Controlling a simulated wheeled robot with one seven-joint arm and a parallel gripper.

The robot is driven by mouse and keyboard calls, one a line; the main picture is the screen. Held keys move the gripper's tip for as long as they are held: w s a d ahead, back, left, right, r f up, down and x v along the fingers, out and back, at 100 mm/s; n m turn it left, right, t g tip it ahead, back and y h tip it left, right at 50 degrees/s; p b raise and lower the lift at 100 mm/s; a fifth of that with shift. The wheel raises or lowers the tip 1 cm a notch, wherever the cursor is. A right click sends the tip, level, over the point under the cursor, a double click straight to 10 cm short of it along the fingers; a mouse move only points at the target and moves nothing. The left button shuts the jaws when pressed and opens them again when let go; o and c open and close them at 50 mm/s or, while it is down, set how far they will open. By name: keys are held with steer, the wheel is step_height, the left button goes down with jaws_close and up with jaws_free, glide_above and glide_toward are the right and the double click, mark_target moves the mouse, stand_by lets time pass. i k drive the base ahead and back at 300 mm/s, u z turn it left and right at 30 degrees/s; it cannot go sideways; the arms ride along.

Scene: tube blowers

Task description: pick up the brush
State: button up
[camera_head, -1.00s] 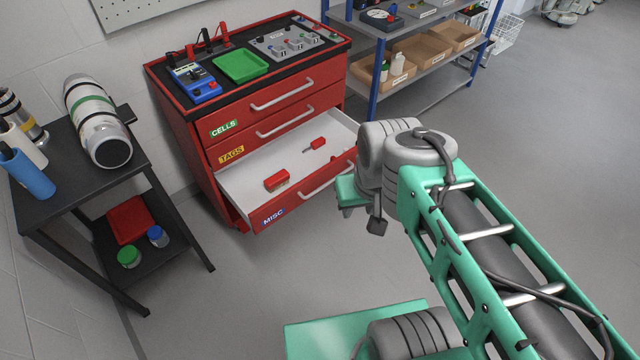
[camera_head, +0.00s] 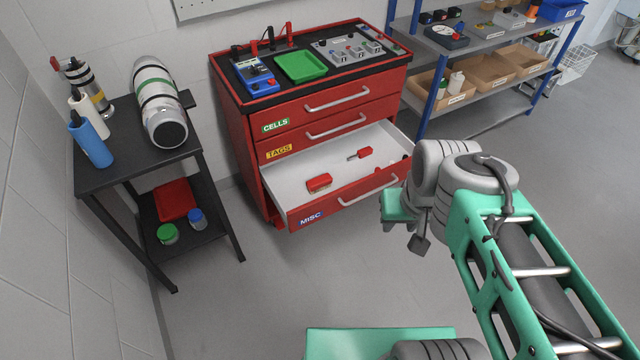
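The open bottom drawer (camera_head: 345,180), labelled MISC, is white inside. In it lies a small red-handled item with a short dark tip (camera_head: 360,153), which looks like the brush, though it is too small to be sure. A red block-shaped item (camera_head: 319,182) lies nearer the drawer's front left. Another small dark red item sits at the drawer's right end, near my arm. My arm's teal and grey wrist end (camera_head: 398,207) is just right of and in front of the drawer; my gripper's fingers cannot be made out. Nothing is seen held.
The red cabinet's top holds a green tray (camera_head: 300,66) and a blue meter (camera_head: 256,76). A black side table (camera_head: 130,170) with a metal cylinder (camera_head: 158,100) and bottles stands left. A blue-framed shelf (camera_head: 480,70) stands right. The floor before the cabinet is clear.

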mark_target(317, 184)
steer(key=u, duration=0.5)
steer(key=i, duration=0.95)
steer(key=u, duration=1.85)
steer(key=i, duration=0.5)
steer(key=u, duration=0.05)
